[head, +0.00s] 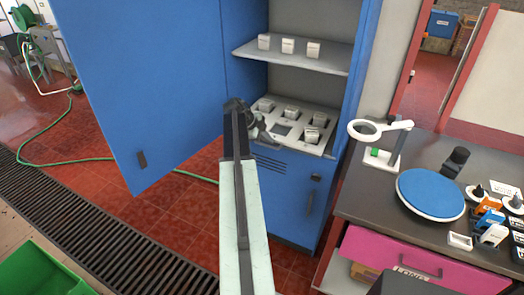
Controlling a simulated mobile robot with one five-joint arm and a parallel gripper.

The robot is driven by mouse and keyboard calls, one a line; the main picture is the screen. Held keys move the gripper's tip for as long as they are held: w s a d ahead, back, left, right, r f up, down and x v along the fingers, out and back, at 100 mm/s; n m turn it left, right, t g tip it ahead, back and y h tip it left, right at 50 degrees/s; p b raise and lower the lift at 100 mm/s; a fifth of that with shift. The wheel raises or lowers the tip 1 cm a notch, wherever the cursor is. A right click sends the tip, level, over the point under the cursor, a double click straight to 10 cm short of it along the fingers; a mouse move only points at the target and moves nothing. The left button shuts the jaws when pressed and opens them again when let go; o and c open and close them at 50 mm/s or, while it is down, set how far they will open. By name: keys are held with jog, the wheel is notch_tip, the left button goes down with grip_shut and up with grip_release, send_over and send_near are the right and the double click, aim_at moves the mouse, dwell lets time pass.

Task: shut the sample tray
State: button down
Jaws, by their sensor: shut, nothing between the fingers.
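The sample tray (298,124) is a pale grey tray at the lower opening of the blue cabinet (286,200). It carries several small white-topped samples (292,112) in dark slots, and one square slot looks empty. Its front edge lies near the cabinet's front; how far it stands out is hard to tell. My gripper (266,132) is shut and empty at the tray's left front. It overlaps the tray's edge in the picture; I cannot tell whether it touches. My arm hides part of the cabinet front.
The blue cabinet door (145,90) stands wide open at left. A shelf (290,58) with 3 white boxes sits above the tray. A pink drawer (400,258) is below.

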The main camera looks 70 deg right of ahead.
aim_at(282, 128)
jog(key=d, duration=1)
jog(key=shift+w+d, duration=0.2)
jog(key=shift+d, duration=0.55)
jog(key=shift+s+d+r, duration=0.1)
jog(key=shift+s, duration=0.05)
jog(key=shift+r, duration=0.1)
jog(key=shift+r+p, duration=0.2)
jog(key=shift+p, duration=0.2)
jog(key=p+v, duration=0.2)
jog(key=v, duration=0.1)
jog(key=p+v, duration=0.3)
jog(key=a+p+v, duration=0.1)
jog(key=p+v, duration=0.1)
jog(key=v, duration=0.2)
jog(key=shift+d+f+p, duration=0.1)
jog(key=shift+f+p, duration=0.2)
jog(key=shift+f, duration=0.15)
